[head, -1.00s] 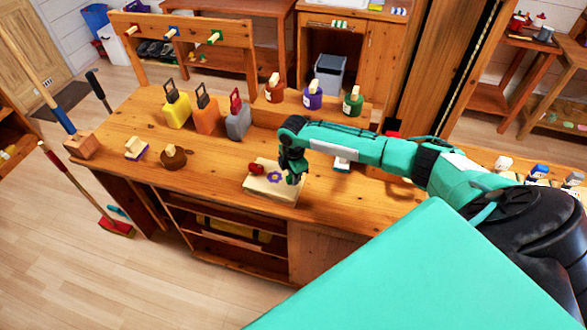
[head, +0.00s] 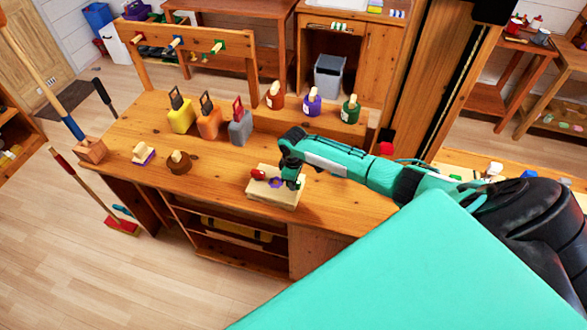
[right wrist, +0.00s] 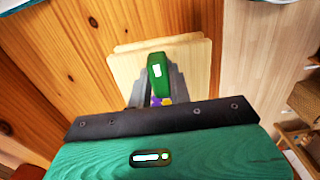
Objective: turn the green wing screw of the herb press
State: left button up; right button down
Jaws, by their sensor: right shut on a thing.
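The herb press (head: 270,199) is a pale wooden block near the front edge of the workbench. A red screw (head: 258,174) and a purple one (head: 276,183) show on its top. My right gripper (head: 291,184) is over the block's right side, pointing down. In the right wrist view the green wing screw (right wrist: 157,76) stands between the fingers of the gripper (right wrist: 158,88), which are shut on it. The press's pale board (right wrist: 198,65) shows around it, with a bit of purple below. In the head view my gripper hides the green screw. My left gripper is out of view.
The wooden workbench (head: 215,190) also bears a brown round piece (head: 179,164), a small block-like brush (head: 144,153), and yellow, orange and grey containers (head: 240,128) behind.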

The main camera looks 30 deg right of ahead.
jog(key=shift+m, duration=0.4)
jog(key=c, duration=1.3)
grip_release()
jog(key=shift+r, duration=0.15)
notch_tip(320, 180, up, 14)
jog(key=b, duration=0.3)
jog(key=shift+f+b, duration=0.2)
jog(key=shift+b, duration=0.1)
